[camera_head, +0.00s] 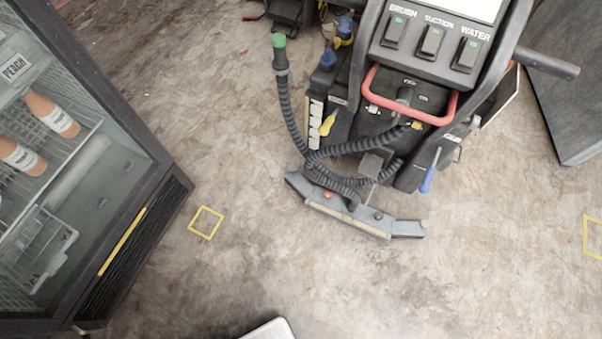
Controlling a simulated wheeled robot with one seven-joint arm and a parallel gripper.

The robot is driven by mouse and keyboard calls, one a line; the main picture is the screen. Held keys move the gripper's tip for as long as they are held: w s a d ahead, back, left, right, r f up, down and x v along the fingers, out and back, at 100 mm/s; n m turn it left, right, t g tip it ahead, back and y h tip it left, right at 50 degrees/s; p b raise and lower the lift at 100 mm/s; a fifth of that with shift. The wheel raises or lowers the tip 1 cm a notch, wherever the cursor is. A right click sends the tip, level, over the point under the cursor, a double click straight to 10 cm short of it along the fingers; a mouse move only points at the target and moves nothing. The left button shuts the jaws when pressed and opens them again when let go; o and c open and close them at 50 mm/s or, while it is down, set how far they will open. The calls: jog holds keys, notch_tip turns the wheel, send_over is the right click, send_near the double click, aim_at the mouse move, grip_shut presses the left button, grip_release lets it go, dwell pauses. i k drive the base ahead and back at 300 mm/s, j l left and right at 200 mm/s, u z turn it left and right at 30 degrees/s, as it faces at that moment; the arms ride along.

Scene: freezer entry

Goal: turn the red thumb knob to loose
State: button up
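A floor-cleaning machine (432,72) stands at the top centre right, seen from above. Low at its front is a grey squeegee bar (396,229), slanting down to the right. A small red knob (328,195) sits on top of the bar, left of its middle. It is too small for me to tell whether it is tight or loose. A smaller dark knob (378,215) shows further right on the bar. My gripper is not in view.
A ribbed black hose (292,122) with a green end loops down near the bar. A red loop handle (452,106) and a blue-handled lever (427,180) are on the machine. A glass-door freezer (128,222) stands at left. The floor before the bar is clear.

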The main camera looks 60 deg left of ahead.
aim_at(329, 194)
jog(key=k+j+u, duration=0.15)
jog(key=k+u, duration=0.2)
jog(key=k+j+u, duration=0.2)
jog(key=k+u, duration=0.15)
jog(key=k+j, duration=0.3)
jog(key=i+l+u, duration=0.2)
jog(key=u, duration=0.15)
jog(key=i+l+u, duration=0.95)
jog(key=l, duration=0.15)
jog(key=i+l+u, duration=0.1)
jog(key=l+u, duration=0.25)
jog(key=i+l+u, duration=0.1)
jog(key=l+u, duration=0.2)
jog(key=l, duration=0.25)
jog(key=l+u, duration=0.35)
jog(key=l, duration=0.15)
jog(key=l+u, duration=0.3)
jog(key=l, duration=0.25)
jog(key=i, duration=0.05)
